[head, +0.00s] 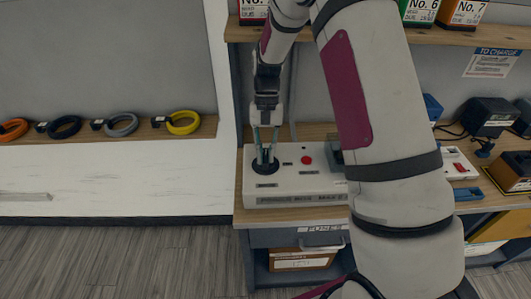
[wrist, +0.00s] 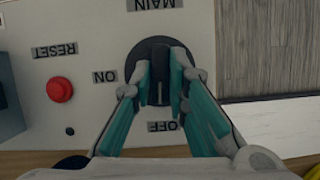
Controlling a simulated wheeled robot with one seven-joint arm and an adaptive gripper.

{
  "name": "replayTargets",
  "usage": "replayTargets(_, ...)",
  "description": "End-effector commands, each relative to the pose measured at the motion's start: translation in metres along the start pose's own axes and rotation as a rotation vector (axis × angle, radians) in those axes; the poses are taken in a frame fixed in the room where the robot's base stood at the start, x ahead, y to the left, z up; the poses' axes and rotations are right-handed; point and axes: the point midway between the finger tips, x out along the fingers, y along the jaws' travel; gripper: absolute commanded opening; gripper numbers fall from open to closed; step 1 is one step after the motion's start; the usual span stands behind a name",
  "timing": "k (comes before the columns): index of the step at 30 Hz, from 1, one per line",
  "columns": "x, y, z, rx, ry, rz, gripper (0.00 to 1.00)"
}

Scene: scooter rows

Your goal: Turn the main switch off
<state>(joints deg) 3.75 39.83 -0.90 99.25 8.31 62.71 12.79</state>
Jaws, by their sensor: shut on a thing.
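The main switch is a black round knob (head: 258,168) with a raised grip bar, on the left of a white control box (head: 322,184) on the bench. My gripper (head: 265,152) reaches down onto it from above, its teal-lined fingers shut on the bar. In the wrist view the knob (wrist: 160,54) shows between the fingers, its bar in line with the OFF label (wrist: 163,126) below it. The ON label (wrist: 105,76) is to the left of the knob. A pale mark on the bar appears to face OFF. The fingers hide part of the knob.
A red RESET button (wrist: 60,90) is on the same box, beside the switch. Coloured rings (head: 183,123) lie on a ledge to the left. Chargers (head: 488,117) stand on the bench at right. My arm hides the bench middle.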

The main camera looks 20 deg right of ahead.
Motion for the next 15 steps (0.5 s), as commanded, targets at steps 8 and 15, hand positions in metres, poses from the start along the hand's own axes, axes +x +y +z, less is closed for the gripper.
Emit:
replayTargets(8,0.0000,-0.0004,-0.0004,-0.076,0.001,0.032,0.00)
replayTargets(15,-0.0001,-0.0004,-0.0001,-0.090,0.001,0.038,0.00)
